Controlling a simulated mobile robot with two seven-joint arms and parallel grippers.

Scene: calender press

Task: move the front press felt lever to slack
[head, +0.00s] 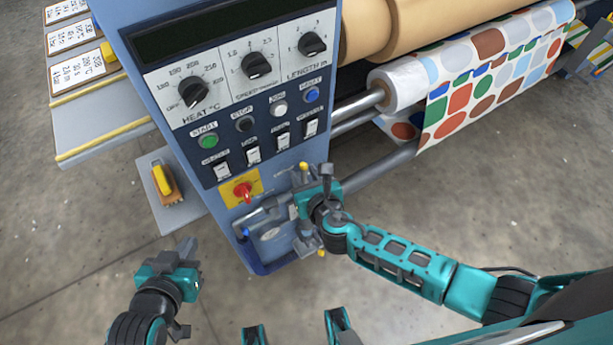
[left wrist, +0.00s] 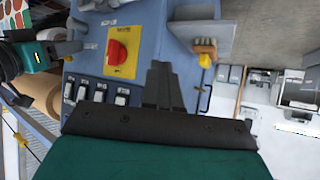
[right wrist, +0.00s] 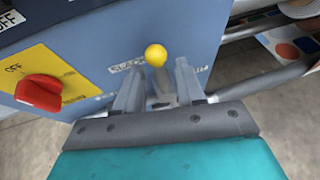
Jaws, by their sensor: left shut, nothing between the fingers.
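A lever with a yellow ball knob (head: 303,167) stands on the lower end of the blue press cabinet. In the right wrist view the knob (right wrist: 155,55) shows just beyond and between the fingertips of my right gripper (right wrist: 157,82). The fingers are apart, and I cannot tell if they touch the lever. A label beside it reads partly "SLACK" (right wrist: 122,67); the rest is hidden behind the knob and fingers. My right gripper (head: 318,180) covers part of this panel. My left gripper (head: 186,248) is shut and empty, left of the cabinet; its fingers show in the left wrist view (left wrist: 162,85).
A red rotary switch on a yellow plate (head: 242,190) is close to the lever. Dials, buttons and white rocker switches (head: 222,170) are above. A blue knob (head: 246,231) and another yellow knob (head: 321,253) sit lower. A printed fabric roll (head: 405,85) is at right.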

